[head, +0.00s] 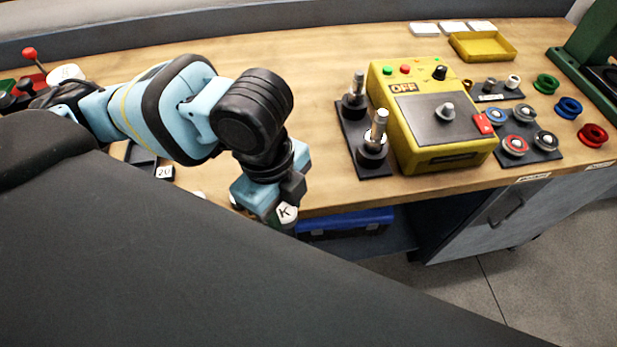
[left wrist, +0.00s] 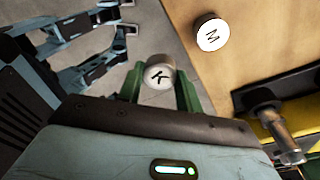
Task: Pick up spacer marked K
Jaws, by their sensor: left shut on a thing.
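The spacer marked K (head: 286,213) is a small round piece with a white face and a black letter. My left gripper (head: 278,208) is shut on it at the front edge of the wooden bench in the head view. In the left wrist view the spacer K (left wrist: 159,76) sits between the two green fingers of the left gripper (left wrist: 160,90), its letter facing the camera. The bench surface shows beside it, not directly under it, in that view. My right gripper is not seen in the head view.
A spacer marked M (left wrist: 212,35) lies on the bench (left wrist: 262,25). A yellow control box (head: 430,150) and a black plate with two upright metal posts (head: 377,172) stand to the right. A blue case (head: 345,222) is below the bench edge. Coloured rings (head: 592,136) lie far right.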

